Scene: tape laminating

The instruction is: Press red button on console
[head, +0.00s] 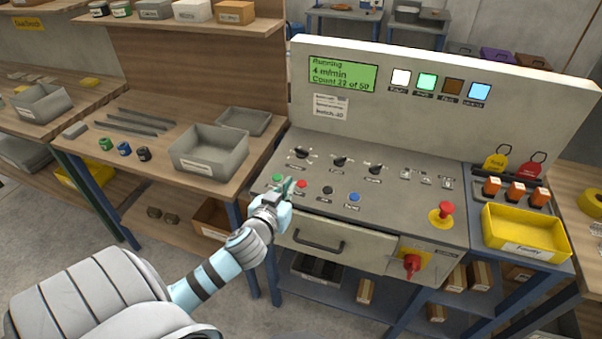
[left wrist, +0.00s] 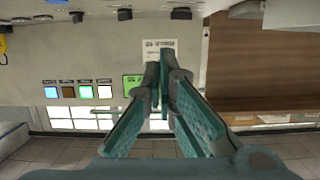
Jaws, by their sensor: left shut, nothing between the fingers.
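The grey console (head: 320,173) stands in the middle of the head view, with its sloped panel of knobs and buttons. A small red button (head: 302,184) sits in the lower button row, with a green button (head: 277,178) to its left and a black one (head: 327,190) to its right. My left gripper (head: 288,186) is shut and empty, with its tips between the green and red buttons, just left of the red one. I cannot tell whether it touches the panel. In the left wrist view its fingers (left wrist: 163,75) point towards the console. My right gripper is not in view.
A larger red mushroom knob (head: 446,209) on a yellow base sits at the panel's right, and a red rotary switch (head: 411,263) is below. The green display (head: 342,75) reads "Running". A yellow tray (head: 524,232) stands right, a wooden bench (head: 150,135) left.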

